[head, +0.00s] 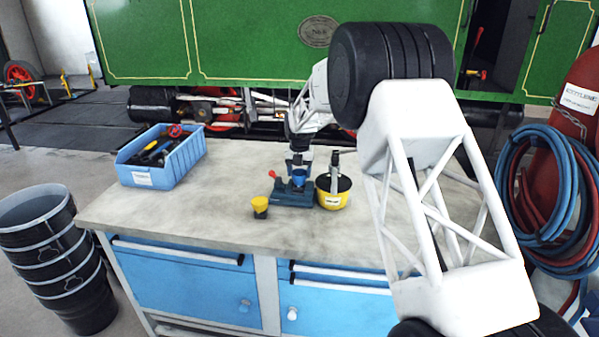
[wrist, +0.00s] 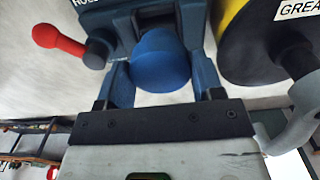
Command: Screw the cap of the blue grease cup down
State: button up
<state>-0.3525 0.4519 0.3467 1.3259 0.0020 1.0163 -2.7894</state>
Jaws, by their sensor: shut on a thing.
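The blue grease cup's cap (wrist: 160,58) is round and sits between my fingers in the wrist view. In the head view the blue cap (head: 299,176) shows at the vice. My gripper (wrist: 161,75) is shut on the blue cap, one finger on each side. In the head view my gripper (head: 299,167) points down at the vice. A dark blue-grey vice (head: 292,195) with a red-knobbed handle stands under it on the bench. The cup's body below the cap is hidden, so I cannot tell how far the cap is screwed down.
A yellow-topped cup (head: 260,206) stands left of the vice. A yellow grease tin (head: 333,199) stands close on its right. A blue crate of tools (head: 160,165) is at the back left. The worktop (head: 185,215) is bare between crate and front edge. Hoses (head: 545,190) hang at right.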

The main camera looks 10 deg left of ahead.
jog(key=shift+f, duration=0.35)
dwell(1.3)
jog(key=o, duration=0.4)
jog(key=c, duration=0.4)
jog(key=shift+m, duration=3)
jog(key=shift+m, duration=3)
jog(key=o, duration=1.2)
